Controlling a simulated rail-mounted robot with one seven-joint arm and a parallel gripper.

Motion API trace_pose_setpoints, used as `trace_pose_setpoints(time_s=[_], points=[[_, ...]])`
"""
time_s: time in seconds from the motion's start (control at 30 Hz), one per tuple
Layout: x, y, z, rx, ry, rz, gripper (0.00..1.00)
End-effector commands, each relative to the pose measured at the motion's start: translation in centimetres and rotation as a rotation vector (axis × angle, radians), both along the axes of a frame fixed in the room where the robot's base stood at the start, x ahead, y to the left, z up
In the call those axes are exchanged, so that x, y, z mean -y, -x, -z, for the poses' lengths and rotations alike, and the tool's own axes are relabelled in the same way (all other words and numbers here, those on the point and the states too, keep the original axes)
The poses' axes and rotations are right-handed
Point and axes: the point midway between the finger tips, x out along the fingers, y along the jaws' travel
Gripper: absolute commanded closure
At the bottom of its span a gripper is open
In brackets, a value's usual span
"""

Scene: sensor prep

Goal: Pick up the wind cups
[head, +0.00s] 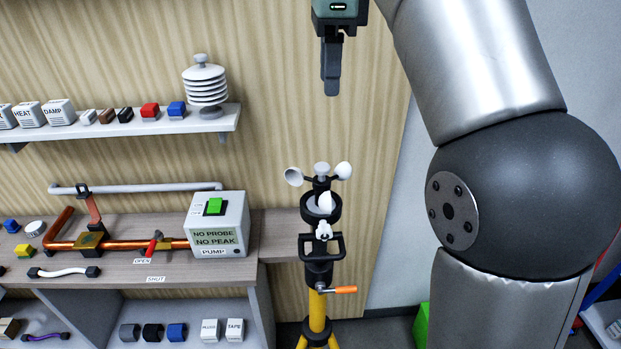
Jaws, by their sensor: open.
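The wind cups (322,174) are white cups on dark arms around a small grey hub. They sit on top of a black mount (319,245) on a yellow tripod (317,308) with an orange handle, right of the bench. My gripper (331,88) hangs at the top of the head view, pointing down, well above the wind cups and apart from them. It is open and nothing shows in it. It is seen nearly edge-on, so one finger largely hides the other.
A bench (160,282) at left carries a pump box (217,225), copper pipe and a red valve lever. A wall shelf (215,122) above holds a white louvred shield (204,82) and several small blocks. The space between my gripper and the wind cups looks clear.

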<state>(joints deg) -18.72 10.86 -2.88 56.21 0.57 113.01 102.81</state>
Motion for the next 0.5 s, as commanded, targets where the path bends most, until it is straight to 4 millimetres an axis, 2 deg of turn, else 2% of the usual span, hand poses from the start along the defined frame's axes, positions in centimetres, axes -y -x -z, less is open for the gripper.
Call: trace_pose_setpoints(time_s=[0.3, 0.5], points=[[0.0, 0.2, 6.8, -0.004, 0.001, -0.001, 0.60], [0.0, 0.1, 10.3, -0.001, 0.000, -0.001, 0.60]])
